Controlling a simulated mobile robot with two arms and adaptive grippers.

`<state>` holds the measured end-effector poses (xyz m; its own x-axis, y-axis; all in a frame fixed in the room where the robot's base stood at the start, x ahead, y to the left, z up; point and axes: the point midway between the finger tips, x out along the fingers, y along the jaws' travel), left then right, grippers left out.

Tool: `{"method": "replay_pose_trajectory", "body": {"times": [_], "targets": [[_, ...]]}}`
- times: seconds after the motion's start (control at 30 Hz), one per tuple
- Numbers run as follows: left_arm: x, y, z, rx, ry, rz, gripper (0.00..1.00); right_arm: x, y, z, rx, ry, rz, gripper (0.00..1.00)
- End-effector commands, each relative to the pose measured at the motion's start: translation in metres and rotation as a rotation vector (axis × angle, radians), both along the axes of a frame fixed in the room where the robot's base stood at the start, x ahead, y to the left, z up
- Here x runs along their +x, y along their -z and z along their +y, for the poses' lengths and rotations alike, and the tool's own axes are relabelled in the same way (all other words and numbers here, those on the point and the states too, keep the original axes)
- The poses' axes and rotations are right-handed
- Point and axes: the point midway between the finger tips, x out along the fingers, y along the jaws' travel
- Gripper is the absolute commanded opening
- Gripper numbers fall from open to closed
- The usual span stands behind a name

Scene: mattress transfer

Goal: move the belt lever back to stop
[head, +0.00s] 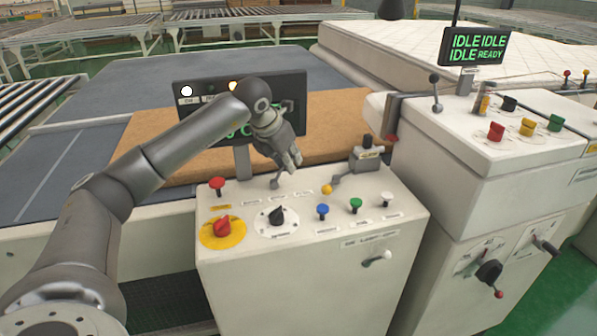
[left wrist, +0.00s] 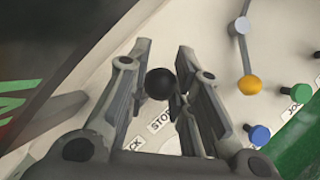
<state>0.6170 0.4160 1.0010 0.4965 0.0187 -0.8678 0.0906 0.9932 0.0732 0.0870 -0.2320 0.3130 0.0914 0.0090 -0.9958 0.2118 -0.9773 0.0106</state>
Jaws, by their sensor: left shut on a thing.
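The belt lever's black ball knob (left wrist: 160,83) is between the two fingers of my left gripper (left wrist: 163,80) in the left wrist view. The gripper is shut on it. Printed words by the lever include STOP, and another ends in "CK". In the head view my left gripper (head: 292,162) points down at the top of the white control console (head: 310,265). There the lever's knob is hidden by the fingers; a small part of its metal stem (head: 275,182) shows below them. My right gripper is not in view.
A yellow-knobbed lever (head: 327,189) stands close to the right of my gripper. A dark display (head: 290,95) stands behind my gripper.

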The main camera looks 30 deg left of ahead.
Motion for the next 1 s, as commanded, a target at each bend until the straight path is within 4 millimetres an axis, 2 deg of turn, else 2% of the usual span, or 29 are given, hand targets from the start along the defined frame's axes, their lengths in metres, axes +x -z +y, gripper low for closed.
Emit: {"method": "replay_pose_trajectory", "body": {"times": [0.03,0.23,0.63,1.0], "targets": [[-0.001,0.005,0.007,-0.019,-0.003,-0.028,0.00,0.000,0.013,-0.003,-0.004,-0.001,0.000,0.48],[-0.005,-0.005,0.012,-0.064,0.004,-0.076,0.00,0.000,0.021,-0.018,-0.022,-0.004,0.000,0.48],[-0.015,-0.010,0.023,-0.059,-0.002,-0.070,0.00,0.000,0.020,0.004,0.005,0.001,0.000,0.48],[-0.018,-0.009,0.025,-0.057,-0.004,-0.069,0.00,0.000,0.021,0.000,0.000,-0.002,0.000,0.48]]}}
